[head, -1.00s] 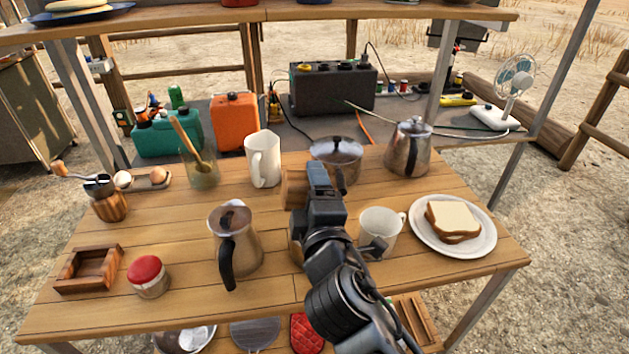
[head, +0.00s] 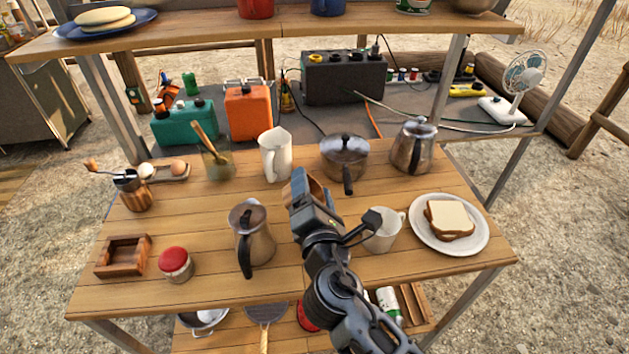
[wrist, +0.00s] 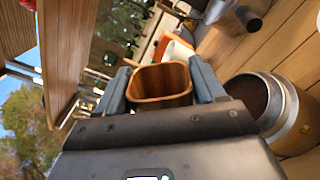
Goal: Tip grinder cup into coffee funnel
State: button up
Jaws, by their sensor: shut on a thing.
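My gripper (head: 308,195) is over the middle of the wooden table, seen from behind in the head view. In the wrist view my gripper (wrist: 160,88) is shut on the wooden grinder cup (wrist: 162,101), one blue-grey finger on each side. The wrist picture is strongly rolled and the cup is tilted. Its bare wooden inside shows; I see no grounds there. A round metal-rimmed vessel with a dark inside (wrist: 262,103), probably the coffee funnel, is close beside the right finger. The crank grinder (head: 134,192) stands at the table's left.
A metal pot with a black handle (head: 254,240) stands left of my gripper. A white mug (head: 384,236) is close on the right. A white pitcher (head: 275,158), lidded saucepan (head: 344,155) and kettle (head: 413,150) stand behind. The front left holds a wooden box (head: 122,260) and red-lidded jar (head: 176,263).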

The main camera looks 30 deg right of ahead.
jog(key=n, duration=0.2)
jog(key=shift+a+r+n, duration=0.2)
jog(key=shift+r+n, duration=0.2)
jog(key=n, duration=0.1)
jog(key=r+n, duration=0.1)
jog(key=n, duration=0.2)
jog(key=shift+w+r, duration=0.1)
jog(key=shift+r, duration=0.15)
jog(key=shift+r+n, duration=0.3)
jog(key=shift+n, duration=0.6)
jog(key=shift+r+n, duration=0.25)
jog(key=shift+n, duration=0.65)
jog(key=shift+f, duration=0.1)
